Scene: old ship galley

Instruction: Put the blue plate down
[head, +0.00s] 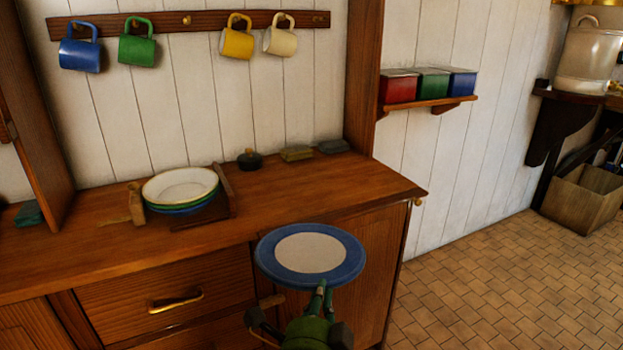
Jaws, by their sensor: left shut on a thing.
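The blue plate (310,280) has a wide blue rim and a pale centre. It is held roughly level in front of the right part of the wooden counter (330,190), apart from the stacked plates. My left gripper (322,296) is shut on the plate's near edge; its fingertips are partly hidden at the rim. On the counter a stack of plates (180,185) sits in a wooden rack (225,190), with a white plate on top and green and blue rims below. My right gripper is not in view.
A small dark pot (249,159) and two small blocks (296,153) stand at the counter's back. The counter right of the rack is clear. Mugs hang on a wall rail (200,21). A shelf (425,106) holds red, green and blue boxes.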

